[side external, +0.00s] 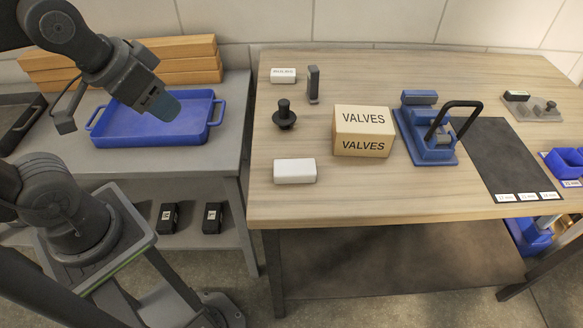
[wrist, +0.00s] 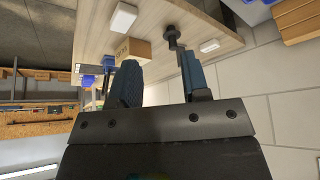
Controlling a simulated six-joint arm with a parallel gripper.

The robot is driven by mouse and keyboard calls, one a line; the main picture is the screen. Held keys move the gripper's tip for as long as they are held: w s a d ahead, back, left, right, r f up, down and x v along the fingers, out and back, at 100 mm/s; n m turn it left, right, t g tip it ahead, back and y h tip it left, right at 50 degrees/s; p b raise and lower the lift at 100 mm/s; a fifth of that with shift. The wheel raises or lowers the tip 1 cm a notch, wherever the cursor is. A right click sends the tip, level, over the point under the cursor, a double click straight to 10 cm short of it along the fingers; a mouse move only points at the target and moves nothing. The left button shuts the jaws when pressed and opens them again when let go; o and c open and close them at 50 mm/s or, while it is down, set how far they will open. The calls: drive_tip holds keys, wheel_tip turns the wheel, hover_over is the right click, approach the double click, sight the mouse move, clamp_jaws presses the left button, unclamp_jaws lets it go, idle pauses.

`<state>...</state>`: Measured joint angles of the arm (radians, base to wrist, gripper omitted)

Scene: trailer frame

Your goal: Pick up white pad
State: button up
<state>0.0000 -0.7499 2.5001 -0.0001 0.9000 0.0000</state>
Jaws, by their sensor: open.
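The white pad (side external: 295,171) is a plain rounded block lying flat near the front left of the wooden table. In the wrist view, a plain white block (wrist: 124,17) at the top appears to be the same pad. My gripper (side external: 160,105) hangs above the blue tray on the grey bench, well to the left of the pad and higher. The wrist view shows its two blue fingers (wrist: 158,62) spread apart with nothing between them.
A VALVES carton (side external: 363,131) stands right of the pad. A black knobbed part (side external: 284,115), a dark upright piece (side external: 313,85) and a labelled white box (side external: 283,76) stand behind it. A blue clamp fixture (side external: 430,130) is farther right. The table's front-left corner is clear.

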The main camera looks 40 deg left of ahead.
drive_tip(key=o, duration=0.8)
drive_tip(key=shift+c, duration=0.2)
drive_tip(key=m+g, duration=0.6)
drive_tip(key=m, duration=0.3)
hover_over(295, 166)
wheel_tip(295, 166, down, 8)
wheel_tip(295, 166, down, 14)
drive_tip(key=shift+r, duration=0.2)
